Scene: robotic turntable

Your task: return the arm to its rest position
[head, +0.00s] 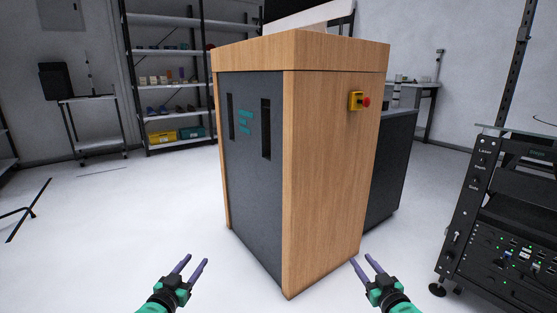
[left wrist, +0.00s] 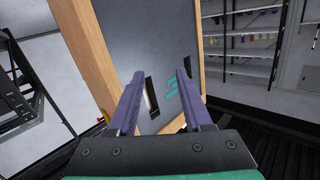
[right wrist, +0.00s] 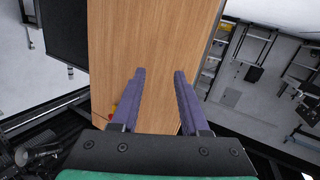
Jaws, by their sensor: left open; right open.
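My left gripper (head: 190,267) is low in the head view, left of the wooden cabinet. Its two purple fingers are apart with nothing between them, as the left wrist view (left wrist: 158,88) also shows. My right gripper (head: 360,262) is low in the head view, near the cabinet's lower right edge. Its fingers are apart and empty, as the right wrist view (right wrist: 160,82) also shows. Both forearms come in from the bottom edge. I cannot tell whether either arm is at a rest position.
The wooden cabinet (head: 330,150) with a dark front panel (head: 252,190) stands ahead. It bears a yellow box with a red button (head: 359,101). A black equipment rack (head: 500,220) stands at the right. Shelves (head: 165,75) stand at the back left. The floor at left is mostly clear.

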